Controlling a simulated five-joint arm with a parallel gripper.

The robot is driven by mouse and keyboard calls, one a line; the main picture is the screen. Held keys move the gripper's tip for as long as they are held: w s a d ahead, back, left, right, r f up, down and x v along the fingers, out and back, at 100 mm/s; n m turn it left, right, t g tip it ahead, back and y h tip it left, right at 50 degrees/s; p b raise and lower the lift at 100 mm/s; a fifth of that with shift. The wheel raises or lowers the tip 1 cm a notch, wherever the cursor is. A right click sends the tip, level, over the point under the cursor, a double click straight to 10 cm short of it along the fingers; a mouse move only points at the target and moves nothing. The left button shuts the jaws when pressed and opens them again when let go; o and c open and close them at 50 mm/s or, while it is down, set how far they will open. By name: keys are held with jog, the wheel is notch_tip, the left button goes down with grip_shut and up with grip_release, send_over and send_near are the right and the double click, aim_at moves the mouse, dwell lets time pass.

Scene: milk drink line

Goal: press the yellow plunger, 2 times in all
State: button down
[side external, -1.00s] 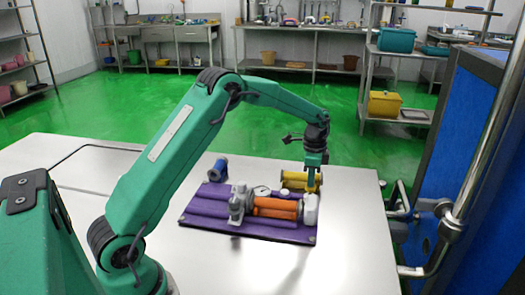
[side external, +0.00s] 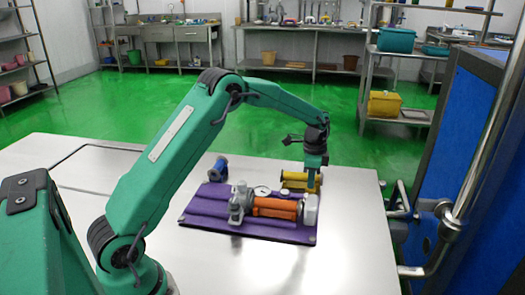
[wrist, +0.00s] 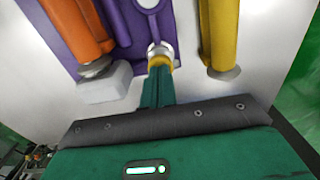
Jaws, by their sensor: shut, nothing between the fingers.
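My gripper (wrist: 157,84) points down with its green fingers together and nothing between them. In the wrist view its fingertips are at the yellow plunger (wrist: 161,60), a short yellow collar with a silvery ring beside the purple base. The fingertips overlap the collar's near edge in the picture; I cannot tell how firmly they touch. In the side view my gripper (side external: 313,187) is low at the right end of the purple base (side external: 205,212), and its fingers hide most of the plunger.
A yellow cylinder (side external: 293,179) lies behind my gripper. An orange cylinder (side external: 275,208), a white block (side external: 310,212) and a grey fitting (side external: 239,205) are close by on the base. A blue spool (side external: 218,170) stands at the back left. The front table surface (side external: 340,250) is bare.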

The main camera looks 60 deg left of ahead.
notch_tip(320, 180, up, 12)
jog(key=shift+r, duration=0.25)
dwell(0.3)
dwell(2.1)
dwell(0.7)
jog(key=s+d+r+n+t, duration=0.25)
jog(key=s+r, duration=0.25)
jog(key=s, duration=0.3)
jog(key=s+d+r+n+t, duration=0.1)
jog(key=s+d+r+n, duration=0.15)
jog(key=s+r, duration=0.45)
jog(key=s+d+f+n+t, duration=0.1)
jog(key=s+d+f+n, duration=0.1)
jog(key=s, duration=0.7)
jog(key=s+d+f+n+t, duration=0.1)
jog(key=s+f, duration=0.3)
jog(key=s, duration=0.5)
jog(key=shift+d+f+n, duration=0.25)
jog(key=shift+d+n, duration=0.15)
jog(key=shift+n, duration=0.1)
